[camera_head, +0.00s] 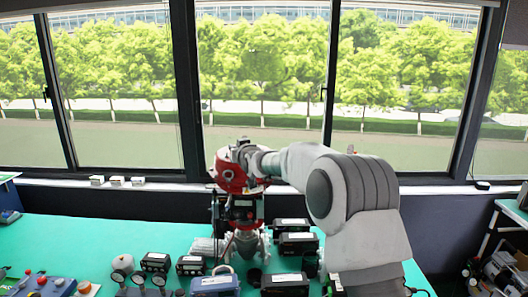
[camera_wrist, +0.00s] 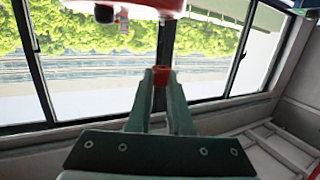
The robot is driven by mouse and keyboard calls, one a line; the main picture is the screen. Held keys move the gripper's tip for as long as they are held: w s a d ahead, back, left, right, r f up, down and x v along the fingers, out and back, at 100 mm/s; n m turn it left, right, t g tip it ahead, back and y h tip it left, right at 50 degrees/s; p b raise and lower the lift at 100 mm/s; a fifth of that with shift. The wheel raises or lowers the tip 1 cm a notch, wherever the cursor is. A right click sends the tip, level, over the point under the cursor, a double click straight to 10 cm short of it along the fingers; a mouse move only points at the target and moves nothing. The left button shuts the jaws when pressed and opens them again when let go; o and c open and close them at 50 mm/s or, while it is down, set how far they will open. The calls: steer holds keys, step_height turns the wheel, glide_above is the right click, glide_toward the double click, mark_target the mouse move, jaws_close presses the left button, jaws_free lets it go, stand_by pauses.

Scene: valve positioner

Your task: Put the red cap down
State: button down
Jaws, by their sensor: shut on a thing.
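The red cap (camera_wrist: 161,76) shows as a small red piece between the fingertips in the wrist view. My gripper (camera_wrist: 160,82) is shut on it, with the window behind. In the head view my arm reaches in from the right, and its end is beside the upper part of the red valve positioner (camera_head: 229,170). The cap cannot be made out there. The positioner's red housing (camera_wrist: 140,7) also shows at the top edge of the wrist view, apart from the fingertips.
The green table (camera_head: 60,237) holds black boxes (camera_head: 285,283), a blue case (camera_head: 215,285) and gauges (camera_head: 122,263) around the positioner. Small boxes (camera_head: 117,181) stand on the window sill. The table's back left is clear.

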steer(key=shift+s+d, duration=0.1)
steer(key=shift+s, duration=0.2)
steer(key=s+d+f+m+h+b, duration=0.1)
steer(key=s+d+f, duration=0.25)
steer(key=f, duration=0.45)
steer(key=s+d+f+h+b, duration=0.1)
steer(key=s+d+f, duration=0.25)
steer(key=f, duration=0.45)
steer(key=s+d+f+m+b, duration=0.1)
steer(key=s+d+f, duration=0.1)
steer(key=d+f, duration=0.35)
steer(key=s+d+f+h, duration=0.1)
steer(key=s+d+f, duration=0.2)
steer(key=s, duration=0.3)
steer(key=s+d+f+m+h+b, duration=0.1)
steer(key=s+d+f, duration=0.3)
steer(key=s+f, duration=0.2)
steer(key=s+d+f+m+t+h+b, duration=0.1)
steer(key=s+d+f, duration=0.2)
steer(key=s, duration=0.3)
steer(key=shift+s+d+f+h, duration=0.3)
steer(key=shift+s+f+h, duration=0.1)
steer(key=shift+f, duration=0.4)
steer(key=shift+d, duration=0.1)
